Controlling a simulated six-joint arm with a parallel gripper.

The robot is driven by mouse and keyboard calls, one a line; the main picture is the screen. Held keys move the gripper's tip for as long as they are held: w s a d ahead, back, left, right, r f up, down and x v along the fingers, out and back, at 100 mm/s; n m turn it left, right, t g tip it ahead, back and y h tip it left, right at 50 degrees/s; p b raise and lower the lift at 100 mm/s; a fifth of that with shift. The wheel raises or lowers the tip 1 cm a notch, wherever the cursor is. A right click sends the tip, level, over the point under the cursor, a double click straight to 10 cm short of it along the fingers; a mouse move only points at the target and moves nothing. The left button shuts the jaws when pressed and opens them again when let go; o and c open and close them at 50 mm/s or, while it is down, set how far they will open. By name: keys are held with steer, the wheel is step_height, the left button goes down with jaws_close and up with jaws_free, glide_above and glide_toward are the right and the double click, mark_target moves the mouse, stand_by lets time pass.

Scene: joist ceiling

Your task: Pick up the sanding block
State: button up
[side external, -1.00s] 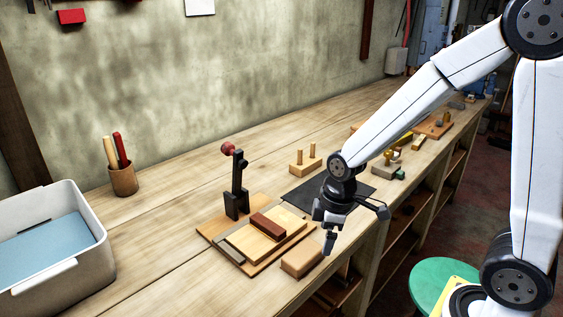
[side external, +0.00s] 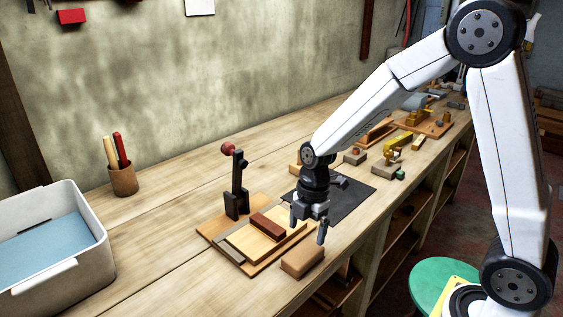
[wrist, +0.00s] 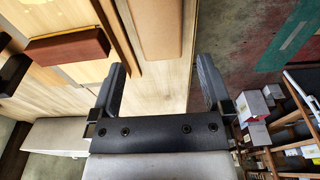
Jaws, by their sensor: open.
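A light tan block (side external: 302,260), which looks like the sanding block, lies on the bench near its front edge. It also shows in the wrist view (wrist: 156,25), ahead of and between my fingers. A red-brown block (side external: 267,226) lies on a pale board to its left and also shows in the wrist view (wrist: 68,47). My gripper (side external: 307,224) points down above the bench, open and empty, just above and behind the tan block. In the wrist view its two fingers (wrist: 160,78) stand apart with bare bench between them.
A clamp with a red knob (side external: 236,180) stands upright on the wooden jig (side external: 212,228) beside the blocks. A dark mat (side external: 352,195) lies behind my gripper. Several tools and wooden pieces sit farther along the bench. A grey bin (side external: 95,250) stands at left. Bare bench lies between.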

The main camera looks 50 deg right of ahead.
mark_target(303, 252)
steer(key=shift+a+f, duration=0.15)
steer(key=shift+f, duration=1.15)
steer(key=shift+a+f, duration=0.2)
steer(key=shift+f, duration=2.4)
steer(key=c, duration=1.1)
steer(key=shift+r, duration=0.2)
